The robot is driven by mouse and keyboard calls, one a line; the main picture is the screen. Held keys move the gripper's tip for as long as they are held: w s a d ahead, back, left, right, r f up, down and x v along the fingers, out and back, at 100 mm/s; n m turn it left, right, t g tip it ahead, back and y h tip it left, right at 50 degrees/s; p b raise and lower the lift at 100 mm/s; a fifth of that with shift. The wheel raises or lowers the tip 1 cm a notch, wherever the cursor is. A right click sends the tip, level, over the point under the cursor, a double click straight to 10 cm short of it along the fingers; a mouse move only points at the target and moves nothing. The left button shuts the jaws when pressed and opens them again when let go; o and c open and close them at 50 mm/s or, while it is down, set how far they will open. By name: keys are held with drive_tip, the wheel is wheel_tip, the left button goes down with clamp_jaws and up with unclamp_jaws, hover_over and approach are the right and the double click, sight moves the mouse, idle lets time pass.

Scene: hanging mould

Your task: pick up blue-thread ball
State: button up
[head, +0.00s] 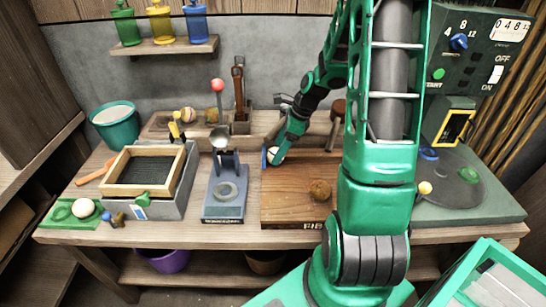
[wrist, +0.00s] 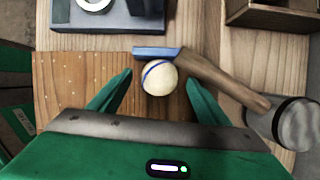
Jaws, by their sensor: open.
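The blue-thread ball (wrist: 158,78) is cream with a blue line around it. In the wrist view it lies at the far edge of the wooden board (wrist: 75,90), close to a tool's blue head (wrist: 150,52). My gripper (wrist: 159,84) is open, its green fingers spread on the left and right of the ball, with gaps on both sides. I cannot tell the fingers' exact height. In the head view the ball (head: 276,156) shows pale at the board's back left, partly hidden by my gripper (head: 277,149).
The tool's wooden handle (wrist: 230,80) runs right from beside the ball, towards a grey round object (wrist: 296,122).

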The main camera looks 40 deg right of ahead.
drive_tip(key=shift+x, duration=0.85)
drive_tip(key=c, duration=1.3)
